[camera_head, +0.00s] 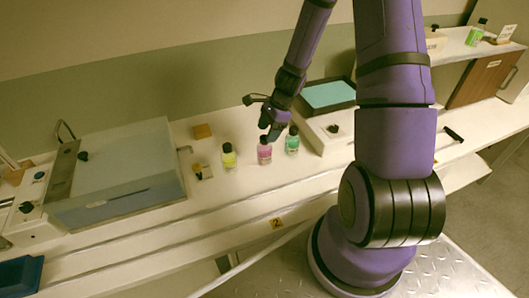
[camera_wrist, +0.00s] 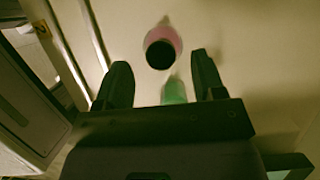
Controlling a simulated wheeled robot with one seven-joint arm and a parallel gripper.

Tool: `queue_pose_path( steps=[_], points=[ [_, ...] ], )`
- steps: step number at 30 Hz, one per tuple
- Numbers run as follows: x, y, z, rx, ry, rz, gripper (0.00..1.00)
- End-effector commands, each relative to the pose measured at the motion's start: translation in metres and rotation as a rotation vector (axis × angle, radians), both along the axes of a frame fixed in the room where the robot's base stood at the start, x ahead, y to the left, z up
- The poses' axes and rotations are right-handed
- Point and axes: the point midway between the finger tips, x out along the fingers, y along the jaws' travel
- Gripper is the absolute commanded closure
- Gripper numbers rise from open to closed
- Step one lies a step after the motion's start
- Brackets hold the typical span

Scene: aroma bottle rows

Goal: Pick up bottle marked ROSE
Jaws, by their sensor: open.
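A pink bottle (camera_head: 264,154) with a black cap stands upright on the white bench, between a yellow bottle (camera_head: 229,158) on its left and a green bottle (camera_head: 292,143) on its right. Their labels are too small to read, so I cannot read ROSE. My gripper (camera_head: 270,136) is above the bottles, close over the pink one. In the wrist view my open gripper (camera_wrist: 160,66) has the pink bottle (camera_wrist: 168,36) just ahead of its fingertips. The green bottle (camera_wrist: 174,90) shows between the fingers, partly hidden by the gripper body.
A large grey box-shaped device (camera_head: 118,172) stands at left. A tray with a teal top (camera_head: 328,95) and a white device are right of the bottles. Rails run along the bench front, where bare bench shows.

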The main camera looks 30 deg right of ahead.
Motion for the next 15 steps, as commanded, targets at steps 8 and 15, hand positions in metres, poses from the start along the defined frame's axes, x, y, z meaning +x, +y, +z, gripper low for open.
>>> queue_pose_path(
  steps=[8,15],
  points=[
    [0.003,0.011,-0.029,0.001,0.0,0.0,0.37],
    [0.003,0.012,-0.032,0.0,-0.002,-0.001,0.37]
  ],
)
